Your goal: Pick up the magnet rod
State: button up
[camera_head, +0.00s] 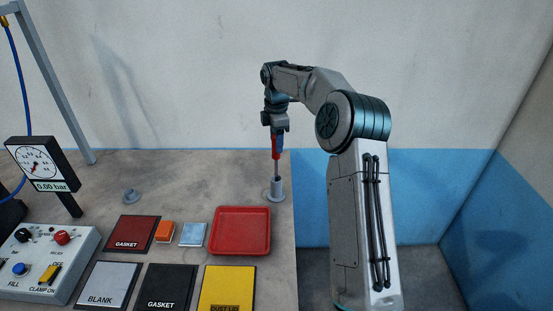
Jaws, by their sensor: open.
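The magnet rod (276,149) stands upright at the right side of the bench. It seems to have a red and blue handle and a thin metal shaft going down into a grey holder (277,191). My gripper (274,122) is directly above the rod, pointing down, with its jaws at the handle's upper part. The jaws are open and small in this view. I cannot tell whether they touch the handle.
A red tray (241,251) stands left of the holder. Left of it are an orange block (165,231), a light blue block (193,234), several labelled plates, a control box (42,262) and a gauge (42,164). The bench's right edge is close to the holder.

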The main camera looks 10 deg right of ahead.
aim_at(276, 167)
jog(key=shift+f+p, duration=0.4)
jog(key=shift+f, duration=1.5)
grip_shut()
jog(key=shift+r, duration=0.15)
